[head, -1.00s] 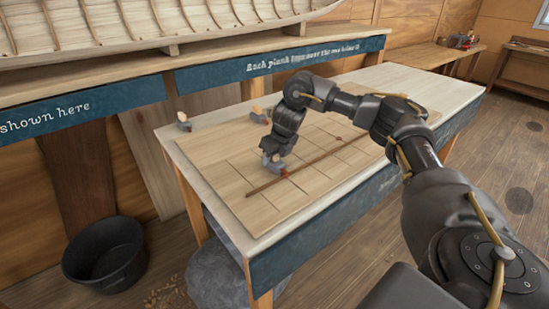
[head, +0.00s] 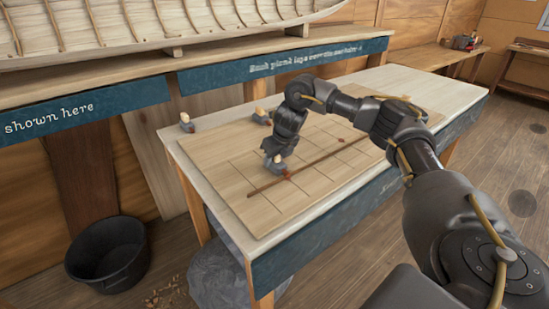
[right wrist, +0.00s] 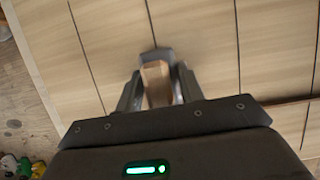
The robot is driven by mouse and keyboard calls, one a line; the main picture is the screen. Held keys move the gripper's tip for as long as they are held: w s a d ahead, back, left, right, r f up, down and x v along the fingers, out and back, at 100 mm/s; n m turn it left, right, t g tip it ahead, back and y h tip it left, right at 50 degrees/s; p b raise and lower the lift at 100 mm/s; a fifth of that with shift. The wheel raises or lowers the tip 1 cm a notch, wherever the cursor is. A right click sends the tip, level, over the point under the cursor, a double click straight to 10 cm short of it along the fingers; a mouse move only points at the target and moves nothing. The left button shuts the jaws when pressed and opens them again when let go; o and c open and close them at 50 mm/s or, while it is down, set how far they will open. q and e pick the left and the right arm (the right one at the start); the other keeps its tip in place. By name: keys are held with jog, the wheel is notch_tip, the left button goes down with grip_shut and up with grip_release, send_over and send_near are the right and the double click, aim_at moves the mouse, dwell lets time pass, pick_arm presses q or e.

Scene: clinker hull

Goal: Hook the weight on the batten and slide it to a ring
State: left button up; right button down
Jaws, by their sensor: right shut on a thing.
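The batten (head: 312,163) is a long thin brown strip lying slantwise across the gridded board. My right gripper (head: 275,158) is low over the board near the batten's left part. It is shut on a weight (head: 277,168), a grey body with a wooden handle. In the right wrist view the handle (right wrist: 156,84) sits between the fingers and the grey body (right wrist: 155,55) shows beyond it. Whether the weight's hook touches the batten is too small to tell. One reddish ring mark (head: 287,177) is beside the held weight; another (head: 341,139) is farther right. My left gripper is not in view.
Two more weights stand at the table's back edge, one at the left corner (head: 187,123) and one behind my gripper (head: 261,116). The board (head: 262,215) has free room in front. A black bucket (head: 107,255) is on the floor. A model hull (head: 150,30) is behind.

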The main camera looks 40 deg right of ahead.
aim_at(282, 166)
dwell(0.6)
jog(key=c, duration=0.9)
grip_release()
jog(key=shift+o, duration=0.4)
jog(key=shift+f, duration=0.1)
jog(key=shift+f, duration=0.1)
jog(key=shift+s+r, duration=0.15)
jog(key=shift+r, duration=0.4)
jog(key=p+v, duration=0.2)
jog(key=v, duration=0.8)
jog(key=shift+a+f, duration=0.1)
